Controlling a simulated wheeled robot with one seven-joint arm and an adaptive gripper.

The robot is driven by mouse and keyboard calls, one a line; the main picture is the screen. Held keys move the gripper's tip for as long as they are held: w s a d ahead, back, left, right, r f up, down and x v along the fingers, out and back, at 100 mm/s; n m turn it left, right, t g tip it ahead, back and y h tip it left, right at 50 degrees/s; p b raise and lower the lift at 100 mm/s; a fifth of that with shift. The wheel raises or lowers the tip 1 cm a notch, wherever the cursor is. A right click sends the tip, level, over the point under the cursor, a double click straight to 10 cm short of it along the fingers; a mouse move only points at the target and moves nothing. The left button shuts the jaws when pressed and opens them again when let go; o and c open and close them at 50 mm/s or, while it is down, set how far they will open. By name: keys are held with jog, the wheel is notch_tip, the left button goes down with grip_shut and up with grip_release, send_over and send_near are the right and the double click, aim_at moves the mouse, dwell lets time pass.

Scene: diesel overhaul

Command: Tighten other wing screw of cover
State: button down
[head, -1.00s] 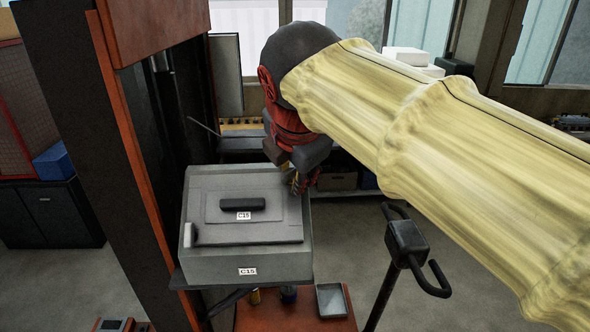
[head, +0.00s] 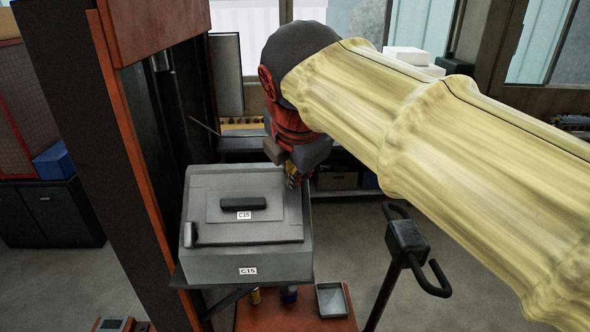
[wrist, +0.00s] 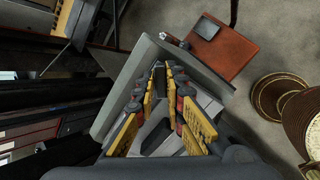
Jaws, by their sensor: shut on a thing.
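The grey cover (head: 222,181) lies flat on a grey box (head: 210,268), both labelled C15, with a dark handle (head: 243,204) in its middle. One pale wing screw (head: 190,234) stands at the cover's front left edge. My gripper (head: 293,182) is at the cover's right edge, pointing down. In the wrist view its yellow and dark fingers (wrist: 167,75) close around something small near the box's edge. I take this to be the other wing screw; the fingers hide most of it in both views.
The box rests on a dark shelf beside a dark and orange column (head: 120,150). An orange platform (head: 300,312) with a metal tray (head: 332,299) is below. A dark stand with handles (head: 407,243) is at the right. Open floor lies between it and the box.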

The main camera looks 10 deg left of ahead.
jog(key=m+b, duration=0.1)
jog(key=m, duration=0.3)
jog(key=shift+m, duration=0.4)
jog(key=shift+f+m+b, duration=0.1)
jog(key=shift+m+b, duration=0.35)
jog(key=shift+m, duration=1.65)
jog(key=m+b, duration=0.1)
jog(key=m, duration=0.3)
